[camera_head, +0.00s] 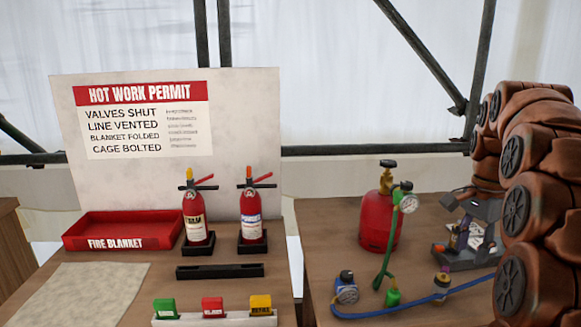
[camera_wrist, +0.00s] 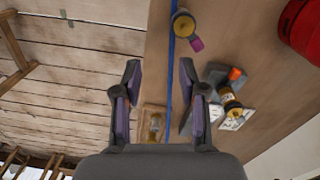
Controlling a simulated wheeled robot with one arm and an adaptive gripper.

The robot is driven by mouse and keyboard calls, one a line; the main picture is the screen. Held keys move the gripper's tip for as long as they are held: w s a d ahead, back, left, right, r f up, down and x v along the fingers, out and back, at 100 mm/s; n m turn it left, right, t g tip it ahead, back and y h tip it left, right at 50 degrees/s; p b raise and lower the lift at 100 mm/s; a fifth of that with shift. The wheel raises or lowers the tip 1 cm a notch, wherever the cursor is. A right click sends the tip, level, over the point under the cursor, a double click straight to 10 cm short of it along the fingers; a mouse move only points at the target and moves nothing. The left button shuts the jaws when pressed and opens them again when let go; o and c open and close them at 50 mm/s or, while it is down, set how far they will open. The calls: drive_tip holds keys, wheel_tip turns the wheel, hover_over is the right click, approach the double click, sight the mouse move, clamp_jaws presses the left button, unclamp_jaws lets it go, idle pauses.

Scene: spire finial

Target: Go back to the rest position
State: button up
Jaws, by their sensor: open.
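My gripper (camera_wrist: 160,78) is open in the wrist view, with its two dark, purple-lined fingers wide apart. Nothing is between the fingertips except the view of the table and floor beyond. The table edge and a blue hose (camera_wrist: 171,60) run behind the gap. My arm, brown with black discs, fills the right side of the head view.
Two extinguishers (camera_head: 197,215) (camera_head: 251,212), a red blanket tray (camera_head: 120,217) and coloured tags (camera_head: 213,307) occupy the left table.

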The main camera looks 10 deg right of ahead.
drive_tip(key=s+a+f+n+g, duration=0.1)
drive_tip(key=s+a+f+n, duration=0.3)
drive_tip(key=a, duration=0.4)
drive_tip(key=s+a+f+n, duration=0.35)
drive_tip(key=s+a, duration=0.25)
drive_tip(key=a, duration=0.2)
drive_tip(key=s+a+f+n+g, duration=0.1)
drive_tip(key=s+a+f+n, duration=0.35)
drive_tip(key=s, duration=0.45)
drive_tip(key=s+a+f+n+g, duration=0.1)
drive_tip(key=s+a+f+n, duration=0.35)
drive_tip(key=s, duration=0.45)
wheel_tip(320, 180, up, 16)
drive_tip(key=w+t+p, duration=0.1)
drive_tip(key=p, duration=1.4)
drive_tip(key=shift+d+r+m+t, duration=0.2)
drive_tip(key=shift+r+m+t, duration=0.05)
drive_tip(key=shift+m+t, duration=0.1)
drive_tip(key=shift+d, duration=0.1)
